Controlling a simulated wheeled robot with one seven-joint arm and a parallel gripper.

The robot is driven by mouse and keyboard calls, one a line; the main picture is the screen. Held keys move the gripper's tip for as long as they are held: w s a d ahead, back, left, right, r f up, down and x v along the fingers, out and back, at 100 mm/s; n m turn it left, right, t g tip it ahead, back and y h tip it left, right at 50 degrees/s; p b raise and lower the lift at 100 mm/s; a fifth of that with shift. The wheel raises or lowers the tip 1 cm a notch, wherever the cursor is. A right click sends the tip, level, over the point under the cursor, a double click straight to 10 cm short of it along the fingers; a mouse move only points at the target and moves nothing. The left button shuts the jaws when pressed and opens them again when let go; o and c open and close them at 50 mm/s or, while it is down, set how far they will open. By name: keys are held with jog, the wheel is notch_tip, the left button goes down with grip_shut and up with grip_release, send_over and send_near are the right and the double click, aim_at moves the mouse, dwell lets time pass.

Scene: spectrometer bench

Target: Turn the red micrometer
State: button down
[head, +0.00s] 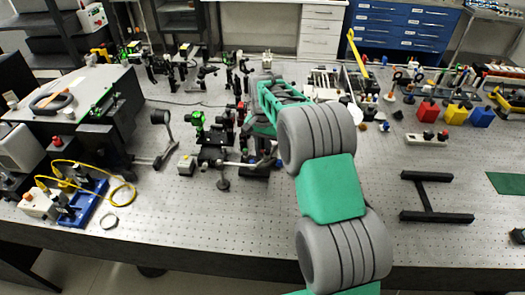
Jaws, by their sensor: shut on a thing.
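My arm reaches over the optical bench from the front, and my gripper (247,152) is at its far end, among the optics left of the middle. It is low, at the right side of a cluster of dark stages and mounts (214,155). The jaws are small and dark in this view and partly hidden by my arm. They are shut on a small part there, which I take to be the red micrometer. The micrometer itself is too small and covered to make out clearly, and its turn angle cannot be read.
A green mount (196,122) stands close left of the gripper. A lens on a post (162,118) is further left, and a yellow cable (118,180) loops at the far left. A black H-shaped frame (436,197) lies at right. The bench front (190,225) is clear.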

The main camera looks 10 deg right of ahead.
jog(key=n+b, duration=0.1)
jog(key=n, duration=0.3)
jog(key=shift+n, duration=1.6)
jog(key=shift+b, duration=0.3)
jog(key=shift+r, duration=0.1)
jog(key=c, duration=1.3)
grip_release()
jog(key=shift+c, duration=0.2)
notch_tip(320, 180, up, 8)
jog(key=shift+f+b, duration=0.15)
jog(key=shift+b, duration=0.55)
